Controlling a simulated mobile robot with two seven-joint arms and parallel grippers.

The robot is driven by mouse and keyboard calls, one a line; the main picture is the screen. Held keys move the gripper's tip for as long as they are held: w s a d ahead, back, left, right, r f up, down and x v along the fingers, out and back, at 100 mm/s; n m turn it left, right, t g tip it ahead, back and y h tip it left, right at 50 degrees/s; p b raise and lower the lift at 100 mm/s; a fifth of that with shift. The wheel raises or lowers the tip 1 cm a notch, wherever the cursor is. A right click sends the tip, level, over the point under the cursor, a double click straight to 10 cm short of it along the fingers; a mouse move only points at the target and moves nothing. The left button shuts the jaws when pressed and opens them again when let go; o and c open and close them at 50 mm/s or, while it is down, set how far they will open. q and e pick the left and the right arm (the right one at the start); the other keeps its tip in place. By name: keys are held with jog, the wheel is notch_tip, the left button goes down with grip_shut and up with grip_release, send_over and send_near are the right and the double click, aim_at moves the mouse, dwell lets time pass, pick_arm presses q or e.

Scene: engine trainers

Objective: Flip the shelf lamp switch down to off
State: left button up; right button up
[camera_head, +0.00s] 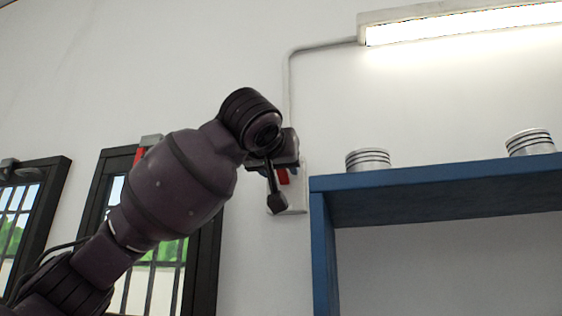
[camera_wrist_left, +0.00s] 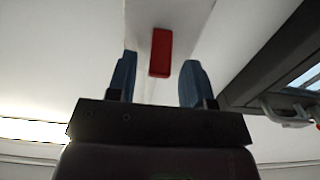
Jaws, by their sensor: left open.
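The shelf lamp (camera_head: 460,24) is lit at the top right of the head view, and a conduit runs from it down the wall. The switch is a red rocker (camera_head: 283,176) on a pale wall plate (camera_head: 298,196), partly hidden behind my left gripper (camera_head: 277,190). In the left wrist view the red rocker (camera_wrist_left: 160,52) shows just beyond and between the two blue fingertips of the left gripper (camera_wrist_left: 157,82). The left gripper is open and empty, with the fingers apart on either side of the rocker. I cannot tell if they touch the plate. My right gripper is in neither view.
A blue shelf (camera_head: 430,188) stands just right of the switch plate, with metal pistons (camera_head: 368,159) on top. Dark-framed windows (camera_head: 97,190) are on the wall at the left, behind my left arm. The wall above the switch is bare apart from the conduit (camera_head: 290,95).

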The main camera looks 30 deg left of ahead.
pick_arm(q)
jog(key=shift+w+a, duration=0.1)
jog(key=shift+w, duration=0.45)
grip_shut()
jog(key=shift+f, duration=0.15)
